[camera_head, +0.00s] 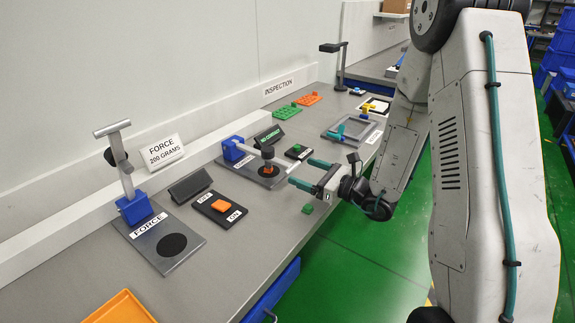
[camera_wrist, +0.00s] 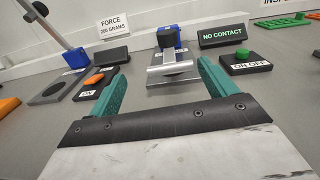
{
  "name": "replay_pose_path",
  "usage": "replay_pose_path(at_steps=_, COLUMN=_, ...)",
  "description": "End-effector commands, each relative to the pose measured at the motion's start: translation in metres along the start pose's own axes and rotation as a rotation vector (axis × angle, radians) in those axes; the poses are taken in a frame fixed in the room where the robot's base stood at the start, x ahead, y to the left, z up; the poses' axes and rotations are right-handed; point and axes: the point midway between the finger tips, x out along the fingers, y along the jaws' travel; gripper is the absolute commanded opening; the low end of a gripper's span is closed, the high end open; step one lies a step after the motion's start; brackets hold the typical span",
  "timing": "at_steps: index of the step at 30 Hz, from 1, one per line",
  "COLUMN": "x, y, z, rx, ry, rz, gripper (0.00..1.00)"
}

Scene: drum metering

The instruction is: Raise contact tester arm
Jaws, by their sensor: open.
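The contact tester has a grey base plate (camera_head: 225,161), a blue block (camera_head: 233,149) and an arm (camera_head: 268,153) lying lowered over the plate. In the wrist view, the arm's silver crossbar (camera_wrist: 170,68) lies low and faces me, with the blue block (camera_wrist: 180,51) behind. The tester's display (camera_wrist: 223,36) reads NO CONTACT. My gripper (camera_head: 303,173) is open and empty, in front of the tester on the aisle side. In the wrist view, its teal fingers (camera_wrist: 162,75) stand on either side of the crossbar, apparently short of it. What lies under the arm is unclear.
The force tester (camera_head: 133,208) with a raised arm and an orange switch (camera_head: 221,206) stand to the left. A switch box (camera_head: 299,153) with a green button is close on the right. Green floor (camera_head: 350,265) is clear.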

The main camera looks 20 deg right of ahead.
Motion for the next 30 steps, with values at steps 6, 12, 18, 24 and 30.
replay_pose_path(at_steps=6, x=0.012, y=-0.011, z=-0.01, rx=0.021, ry=0.002, rz=-0.046, gripper=0.84)
replay_pose_path(at_steps=12, x=0.045, y=-0.011, z=-0.01, rx=0.022, ry=0.002, rz=-0.043, gripper=0.84)
replay_pose_path(at_steps=18, x=0.069, y=-0.012, z=-0.009, rx=0.021, ry=0.002, rz=-0.043, gripper=0.84)
replay_pose_path(at_steps=24, x=0.076, y=-0.013, z=-0.009, rx=0.022, ry=0.002, rz=-0.046, gripper=0.84)
replay_pose_path(at_steps=30, x=0.075, y=-0.013, z=-0.009, rx=0.022, ry=0.002, rz=-0.045, gripper=0.75)
